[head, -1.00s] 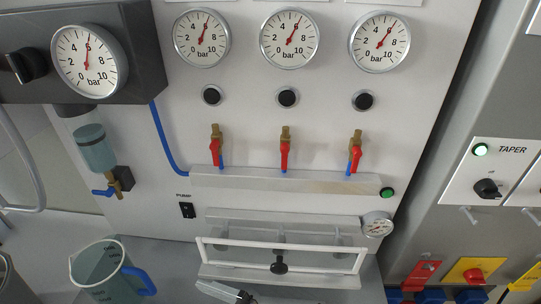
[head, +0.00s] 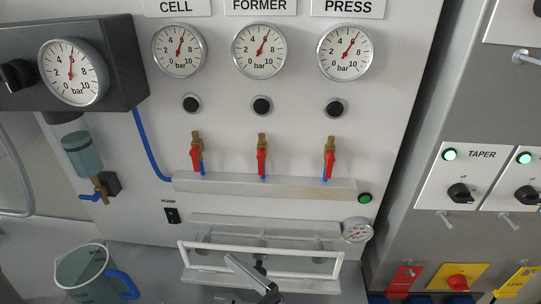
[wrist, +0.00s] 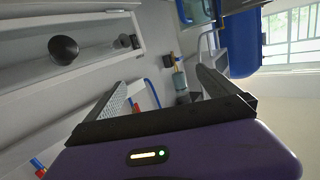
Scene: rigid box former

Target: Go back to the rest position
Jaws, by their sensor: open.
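My gripper (wrist: 162,76) is open in the wrist view, its two fingers wide apart with nothing between them. In the head view my gripper (head: 246,272) shows at the bottom edge, in front of the white-framed clear flap (head: 310,263) on the panel. Whether the gripper touches the flap cannot be told from the head view.
Three red-handled valves (head: 262,160) stick out below the gauges. A pressure regulator (head: 72,72) and a filter bowl (head: 82,154) are at the left, above a jug (head: 82,275) with a blue handle. A grey cabinet with TAPER switch (head: 459,193) stands at the right.

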